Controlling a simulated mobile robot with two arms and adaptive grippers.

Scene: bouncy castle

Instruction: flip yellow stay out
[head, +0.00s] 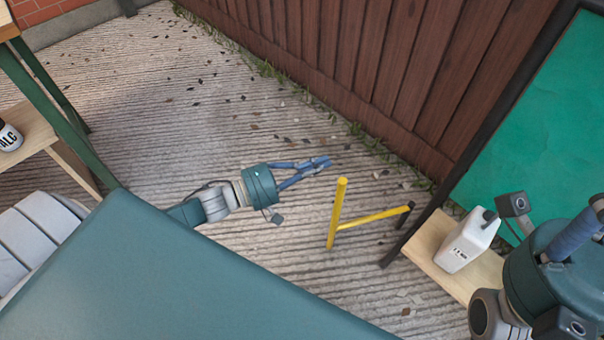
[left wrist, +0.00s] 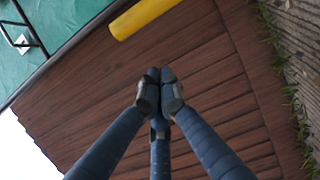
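In the left wrist view a yellow bar end (left wrist: 142,16) lies beyond the closed fingertips (left wrist: 160,74). My right gripper (head: 580,232) is at the right edge, its fingertips cut off.
The green board (head: 535,125) leans at the right. A white jug (head: 467,240) stands on a wooden shelf (head: 428,240) beside it. A brown wooden fence (head: 390,70) runs behind. A green-framed table with a bottle (head: 9,137) is at the left.

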